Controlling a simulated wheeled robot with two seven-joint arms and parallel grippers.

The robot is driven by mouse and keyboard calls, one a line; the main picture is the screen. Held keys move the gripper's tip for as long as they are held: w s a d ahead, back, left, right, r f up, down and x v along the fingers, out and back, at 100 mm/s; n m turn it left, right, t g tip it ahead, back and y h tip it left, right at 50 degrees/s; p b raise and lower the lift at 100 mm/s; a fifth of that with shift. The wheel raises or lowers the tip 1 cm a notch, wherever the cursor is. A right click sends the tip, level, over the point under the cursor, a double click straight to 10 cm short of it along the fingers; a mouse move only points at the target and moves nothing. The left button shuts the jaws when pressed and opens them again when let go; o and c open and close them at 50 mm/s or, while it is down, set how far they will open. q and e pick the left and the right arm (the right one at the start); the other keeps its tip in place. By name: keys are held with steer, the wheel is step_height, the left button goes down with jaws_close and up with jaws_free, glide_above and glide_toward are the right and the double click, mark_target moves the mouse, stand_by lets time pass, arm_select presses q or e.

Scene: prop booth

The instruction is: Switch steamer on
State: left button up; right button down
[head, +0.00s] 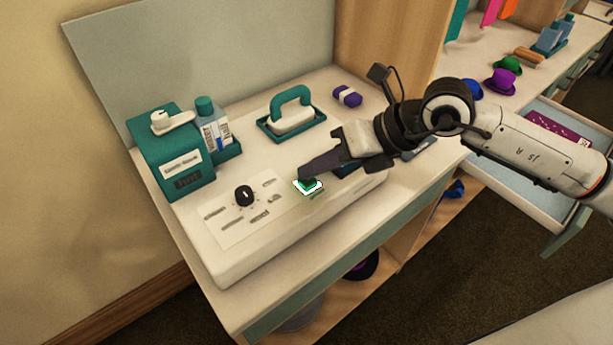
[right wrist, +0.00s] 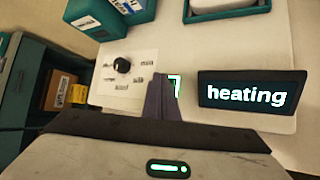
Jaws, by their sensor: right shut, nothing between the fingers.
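The steamer (head: 235,262) is a white box on the counter with a printed front panel, a black knob (head: 244,195) and a green switch with a lit white-green border (head: 308,187). In the right wrist view its dark display (right wrist: 252,93) reads "heating". My right gripper (head: 305,174) is shut and empty, with its fingertips at the green switch and partly covering it. In the right wrist view the shut fingers (right wrist: 160,98) hide most of the switch, and a bit of its lit border shows beside them. I cannot tell if they touch it. My left gripper is not in view.
A teal dispenser (head: 172,160) and a bottle (head: 210,125) stand at the back left. A teal-handled iron (head: 291,112) rests behind the panel, near a purple roll (head: 347,96). An open drawer (head: 520,185) and small hats (head: 500,82) are at the right.

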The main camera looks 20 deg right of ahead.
mark_target(315, 181)
steer(key=shift+f, duration=0.4)
steer(key=shift+s, duration=0.1)
steer(key=shift+r, duration=0.3)
steer(key=shift+r+p, duration=1.9)
steer(key=shift+r, duration=1.25)
steer(key=shift+f, duration=0.1)
